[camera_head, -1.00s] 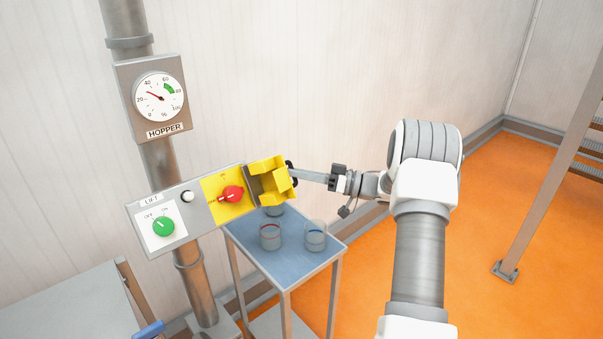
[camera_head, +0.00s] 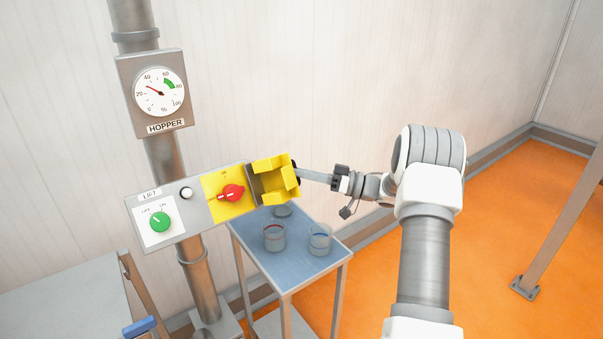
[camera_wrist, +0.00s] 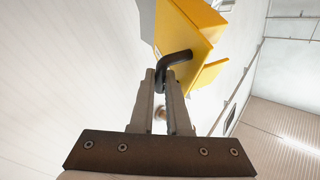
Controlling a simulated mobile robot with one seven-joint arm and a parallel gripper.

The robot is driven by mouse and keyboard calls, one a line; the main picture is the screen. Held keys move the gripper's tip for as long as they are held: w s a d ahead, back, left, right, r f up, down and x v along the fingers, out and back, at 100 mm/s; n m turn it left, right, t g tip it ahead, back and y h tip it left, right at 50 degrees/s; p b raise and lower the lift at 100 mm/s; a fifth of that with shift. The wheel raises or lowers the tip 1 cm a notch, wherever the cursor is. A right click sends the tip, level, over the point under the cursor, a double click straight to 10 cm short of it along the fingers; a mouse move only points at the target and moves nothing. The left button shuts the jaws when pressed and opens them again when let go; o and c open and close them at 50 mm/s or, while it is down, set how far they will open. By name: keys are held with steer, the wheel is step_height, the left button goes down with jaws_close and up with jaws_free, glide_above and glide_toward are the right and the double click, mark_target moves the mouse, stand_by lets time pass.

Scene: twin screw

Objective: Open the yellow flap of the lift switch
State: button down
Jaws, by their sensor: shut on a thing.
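The lift switch panel (camera_head: 203,217) is a grey plate on a pipe. Its yellow flap (camera_head: 282,174) stands swung out to the right of the panel, its hollow inside facing the camera. The red rotary switch (camera_head: 233,192) on its yellow plate (camera_head: 213,185) is uncovered. My gripper (camera_head: 302,173) is at the flap's right side. In the wrist view my gripper (camera_wrist: 167,82) is shut on the flap's black bent handle (camera_wrist: 175,58); the flap (camera_wrist: 190,35) is above it. The fingertips are partly hidden behind the flap in the head view.
A green knob (camera_head: 160,222) and a white button (camera_head: 187,193) sit on the panel's left. A hopper gauge (camera_head: 158,92) is above. A small blue-topped table (camera_head: 292,271) with glass beakers (camera_head: 274,237) stands below the flap.

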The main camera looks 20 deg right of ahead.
steer(key=c, duration=0.9)
jaws_free()
steer(key=shift+w, duration=0.1)
steer(key=b+v, duration=0.2)
steer(key=v, duration=1.5)
steer(key=shift+d+b, duration=0.2)
steer(key=shift+b, duration=0.2)
steer(key=shift+r, duration=0.1)
